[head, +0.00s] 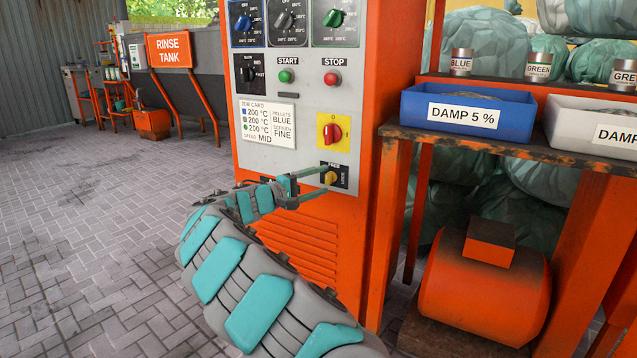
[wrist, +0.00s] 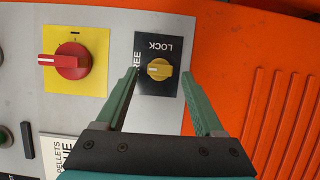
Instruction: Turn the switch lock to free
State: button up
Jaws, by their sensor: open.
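The switch lock is a yellow knob (wrist: 159,69) on a black plate marked FREE and LOCK, low on the machine's grey panel. It also shows in the head view as a yellow knob (head: 330,178). In the wrist view its bar lies left to right, one end toward the word FREE and not toward LOCK above it. My gripper (wrist: 160,73) is open, with one finger on each side of the knob and a gap at both sides. The left finger partly hides FREE. In the head view my gripper (head: 314,184) reaches the plate from the left.
A red rotary switch (head: 333,134) on a yellow plate sits just above the lock. START (head: 287,76) and STOP (head: 332,78) buttons are higher up. A shelf with a blue bin (head: 468,139) stands at the right. Paved floor at the left is open.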

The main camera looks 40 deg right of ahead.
jog(key=a, duration=0.7)
jog(key=shift+a, duration=0.4)
